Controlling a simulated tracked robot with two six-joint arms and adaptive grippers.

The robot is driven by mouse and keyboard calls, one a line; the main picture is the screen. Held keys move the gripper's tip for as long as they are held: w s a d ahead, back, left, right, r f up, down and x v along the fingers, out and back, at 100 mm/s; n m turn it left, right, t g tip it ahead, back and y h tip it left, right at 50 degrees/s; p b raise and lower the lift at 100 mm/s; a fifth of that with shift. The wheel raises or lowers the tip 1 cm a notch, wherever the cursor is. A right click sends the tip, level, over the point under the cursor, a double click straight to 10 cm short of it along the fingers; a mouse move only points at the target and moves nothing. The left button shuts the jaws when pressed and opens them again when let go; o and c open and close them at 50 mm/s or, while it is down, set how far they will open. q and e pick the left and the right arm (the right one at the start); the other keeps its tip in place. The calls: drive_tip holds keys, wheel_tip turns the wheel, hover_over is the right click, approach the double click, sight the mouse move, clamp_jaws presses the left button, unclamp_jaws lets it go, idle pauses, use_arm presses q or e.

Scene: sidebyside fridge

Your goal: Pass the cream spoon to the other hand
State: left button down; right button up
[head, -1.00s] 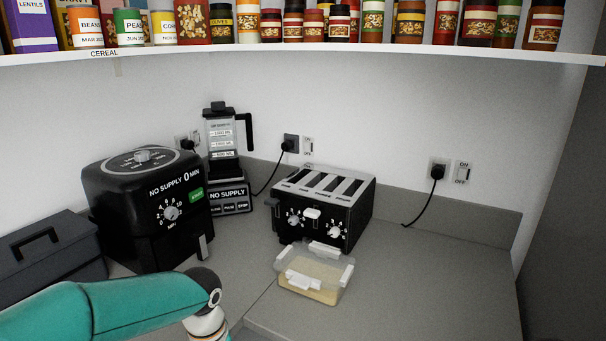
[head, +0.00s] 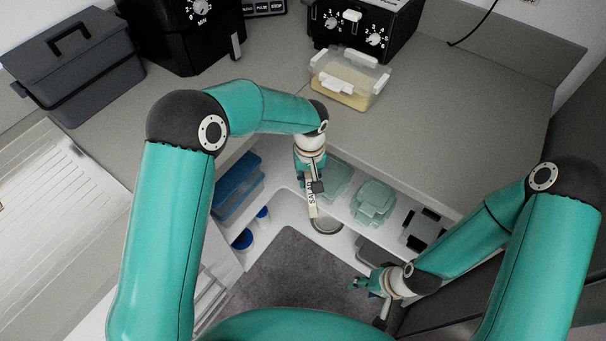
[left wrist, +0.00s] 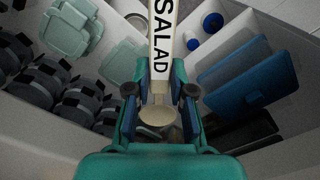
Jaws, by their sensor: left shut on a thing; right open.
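My left gripper (head: 313,184) points down in the middle of the head view and is shut on the cream spoon (head: 312,207). The spoon hangs below it, with dark letters on its flat part. In the left wrist view the spoon (left wrist: 162,30) reads "SALAD" and runs between the fingers (left wrist: 160,92), with a rounded cream end (left wrist: 157,115) nearer the camera. My right gripper (head: 366,284) is open and empty, lower and to the right in the head view, apart from the spoon.
Open corner shelves hold pale green containers (head: 374,202), blue containers (head: 237,183) and dark items (head: 424,228). A dark mat (head: 290,275) lies below. On the counter (head: 450,120) stand a clear box (head: 347,82), a toaster (head: 365,25), a black appliance (head: 185,40) and a grey toolbox (head: 75,65).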

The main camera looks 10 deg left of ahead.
use_arm(q)
drive_tip(key=w+a+f+n, duration=0.2)
drive_tip(key=w+a, duration=0.1)
drive_tip(key=a, duration=0.4)
use_arm(e)
drive_tip(key=w+a+r+n+t+h, duration=0.1)
drive_tip(key=w+a+r+n+t, duration=0.2)
drive_tip(key=w+r, duration=0.7)
drive_tip(key=w+a+r+n+t, duration=0.1)
drive_tip(key=w+a+r+t, duration=0.3)
drive_tip(key=w+r, duration=0.55)
drive_tip(key=s+a+r+n+t+y, duration=0.1)
drive_tip(key=s+a+r+t, duration=0.15)
drive_tip(key=r, duration=0.75)
drive_tip(key=s+a+r+n+t+y, duration=0.1)
drive_tip(key=s+a+r, duration=0.3)
drive_tip(key=r, duration=0.6)
drive_tip(key=s+a+r+n+t+y, duration=0.1)
drive_tip(key=s+a+r, duration=0.2)
drive_tip(key=r, duration=0.8)
use_arm(q)
wheel_tip(320, 180, up, 36)
drive_tip(key=shift+s+d, duration=0.25)
use_arm(e)
drive_tip(key=x, duration=1.1)
drive_tip(key=shift+w+f, duration=0.25)
drive_tip(key=shift+f, duration=0.05)
